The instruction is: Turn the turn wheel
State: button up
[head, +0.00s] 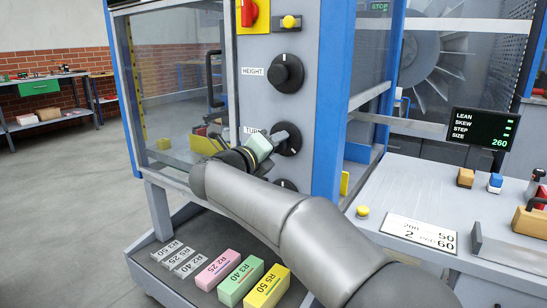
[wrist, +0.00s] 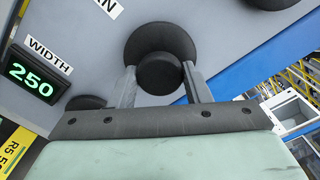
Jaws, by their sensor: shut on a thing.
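The turn wheel (head: 295,143) is a black round knob on the grey panel, beside a label partly hidden by my gripper. In the wrist view the turn wheel (wrist: 158,72) shows as a wide disc with a smaller round grip in front. My gripper (head: 281,136) reaches it from the lower left in the head view. In the wrist view the fingers of my gripper (wrist: 159,82) stand on either side of the smaller grip, shut on it. My arm and gripper hide part of the wheel in the head view.
The HEIGHT knob (head: 286,73) sits above on the same panel, and another black knob (head: 284,185) is below, partly behind my arm. A green display (wrist: 34,73) reads 250 under a WIDTH label. Coloured blocks (head: 241,283) lie on the lower shelf. A counter (head: 415,205) stands at right.

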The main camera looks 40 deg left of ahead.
jog(key=m+b, duration=0.7)
jog(key=m, duration=0.3)
jog(key=shift+f+b, duration=0.1)
jog(key=shift+b, duration=0.25)
jog(key=shift+m, duration=0.4)
jog(key=o, duration=1)
jog(key=shift+s, duration=0.1)
jog(key=s, duration=0.5)
jog(key=s+p, duration=0.1)
jog(key=s, duration=0.5)
jog(key=s+d+p, duration=0.1)
jog(key=s, duration=0.5)
jog(key=shift+s, duration=0.15)
